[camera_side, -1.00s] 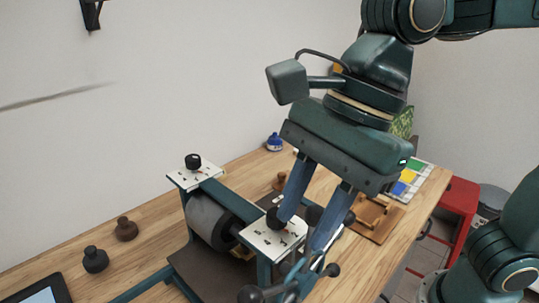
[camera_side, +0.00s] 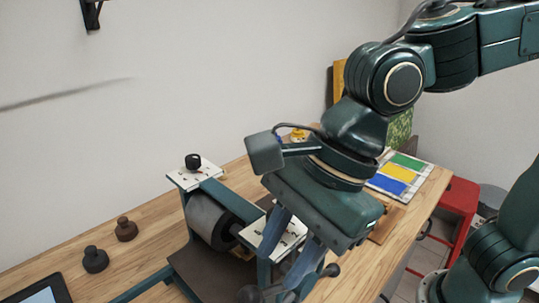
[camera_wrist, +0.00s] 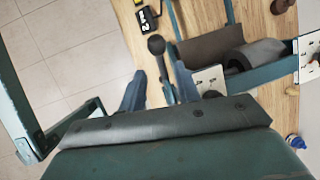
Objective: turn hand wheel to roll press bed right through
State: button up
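The hand wheel, with dark ball-ended spokes, is at the near end of the press in the side view; one ball (camera_side: 332,270) shows right of my gripper (camera_side: 290,258) and another ball (camera_side: 248,293) lower left. My fingers and the arm hide its middle. In the wrist view a ball-ended spoke (camera_wrist: 157,45) reaches up between the spread fingers of my gripper (camera_wrist: 158,88), with gaps visible beside it. Contact cannot be told. The grey roller (camera_side: 211,220) sits in the teal frame above the dark press bed (camera_side: 196,268).
Dark knobs (camera_side: 95,260) stand on the wooden table (camera_side: 150,225) left of the press. A tablet (camera_side: 42,292) lies lower left. A colour sheet (camera_side: 397,176) lies at the back right. A red stool (camera_side: 458,200) stands beyond the table edge.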

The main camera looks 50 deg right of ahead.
aim_at(263, 291)
jog(key=x, duration=0.9)
jog(key=shift+a, duration=0.1)
grip_shut()
